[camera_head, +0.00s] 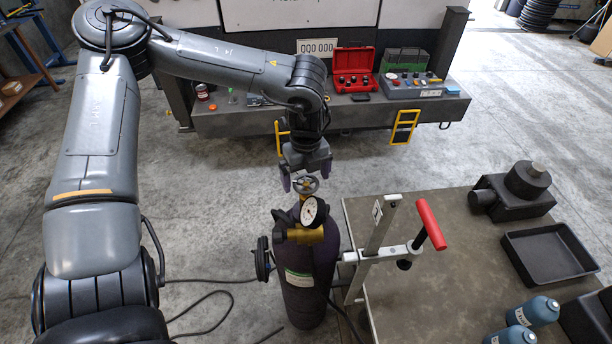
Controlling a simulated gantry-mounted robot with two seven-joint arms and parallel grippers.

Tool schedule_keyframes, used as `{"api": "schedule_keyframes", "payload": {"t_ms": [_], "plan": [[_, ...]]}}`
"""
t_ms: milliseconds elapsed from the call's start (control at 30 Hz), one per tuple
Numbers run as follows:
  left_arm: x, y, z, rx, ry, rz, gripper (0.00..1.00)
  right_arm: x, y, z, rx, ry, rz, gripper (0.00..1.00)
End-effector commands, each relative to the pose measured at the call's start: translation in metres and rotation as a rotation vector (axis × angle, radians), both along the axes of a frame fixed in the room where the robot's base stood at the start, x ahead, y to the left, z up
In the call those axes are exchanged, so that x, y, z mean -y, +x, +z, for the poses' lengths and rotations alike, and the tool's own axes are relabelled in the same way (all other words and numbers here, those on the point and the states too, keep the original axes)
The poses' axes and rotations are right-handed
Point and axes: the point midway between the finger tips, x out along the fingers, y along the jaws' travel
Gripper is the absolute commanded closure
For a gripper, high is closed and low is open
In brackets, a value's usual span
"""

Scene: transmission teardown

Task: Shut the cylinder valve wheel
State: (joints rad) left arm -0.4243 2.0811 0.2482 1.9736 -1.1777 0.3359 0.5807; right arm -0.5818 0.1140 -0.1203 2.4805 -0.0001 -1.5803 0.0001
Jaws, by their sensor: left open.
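The cylinder valve wheel (305,185) is a small grey handwheel on top of the dark gas cylinder (306,277), which stands upright on the floor. A round white gauge (313,211) and a brass fitting (300,235) sit just below the wheel. My left gripper (306,180) points down over the wheel, with its fingers apart on either side of it. I cannot tell whether the fingers touch the wheel. My right gripper is not in view.
A clamp with a red handle (430,224) stands on the table (400,318) right of the cylinder. A black tray (549,253) and blue bottles (533,311) are there too. Cables (208,296) lie on the floor at left. A truck bed with a red case (354,68) is behind.

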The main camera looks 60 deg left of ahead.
Motion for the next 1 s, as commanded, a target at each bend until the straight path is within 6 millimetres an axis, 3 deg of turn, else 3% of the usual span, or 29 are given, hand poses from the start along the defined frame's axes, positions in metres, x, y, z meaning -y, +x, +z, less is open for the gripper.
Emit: {"api": "schedule_keyframes", "payload": {"t_ms": [400, 767, 1000], "plan": [[0.0, -0.0002, -0.0059, 0.0, 0.0, 0.0, 0.02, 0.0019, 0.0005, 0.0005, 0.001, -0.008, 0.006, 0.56], [0.0, -0.0001, -0.0056, 0.0, 0.0, 0.0, 0.56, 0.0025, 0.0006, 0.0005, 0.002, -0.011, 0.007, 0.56], [-0.0001, -0.0001, -0.0058, 0.0, 0.0, -0.019, 0.56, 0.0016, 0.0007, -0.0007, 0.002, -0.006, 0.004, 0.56]]}}
